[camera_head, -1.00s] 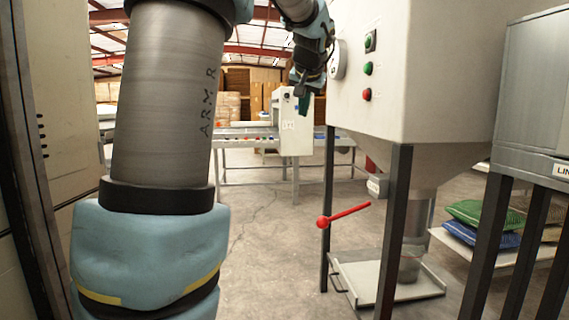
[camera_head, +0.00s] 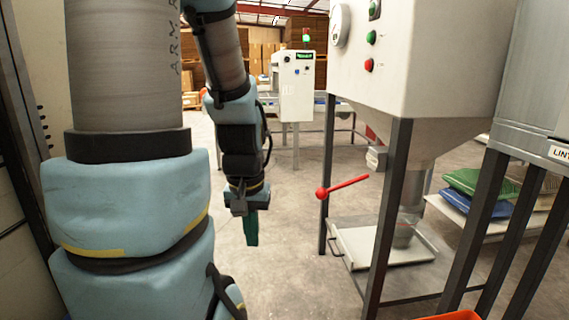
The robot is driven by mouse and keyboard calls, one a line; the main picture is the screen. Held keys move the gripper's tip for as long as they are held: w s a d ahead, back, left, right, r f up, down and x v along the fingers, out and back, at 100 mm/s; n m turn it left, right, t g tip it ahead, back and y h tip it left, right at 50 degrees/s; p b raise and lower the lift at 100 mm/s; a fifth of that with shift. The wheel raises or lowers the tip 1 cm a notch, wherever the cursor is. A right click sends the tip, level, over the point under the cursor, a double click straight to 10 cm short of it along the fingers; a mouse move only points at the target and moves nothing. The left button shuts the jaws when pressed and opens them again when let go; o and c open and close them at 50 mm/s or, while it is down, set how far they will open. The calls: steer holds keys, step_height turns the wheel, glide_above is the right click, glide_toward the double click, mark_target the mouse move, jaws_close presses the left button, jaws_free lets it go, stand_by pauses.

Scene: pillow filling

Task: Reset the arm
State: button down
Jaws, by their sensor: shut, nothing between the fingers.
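My gripper (camera_head: 250,228) hangs at the end of my arm, left of the middle of the head view, with its greenish fingers pointing down. It is shut and nothing shows between the fingers. It is in open space above the concrete floor, left of the filling machine, and touches nothing. My blue and grey arm links fill the left side of the view.
The filling machine (camera_head: 425,60) stands at right on dark legs. Its red-knobbed lever (camera_head: 345,187) sticks out left, above a metal tray (camera_head: 385,243). Folded green (camera_head: 478,184) and blue (camera_head: 487,204) pillows lie farther right. A white machine (camera_head: 293,87) stands behind. Floor between is clear.

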step_height(320, 180, up, 18)
steer(key=p, duration=1.6)
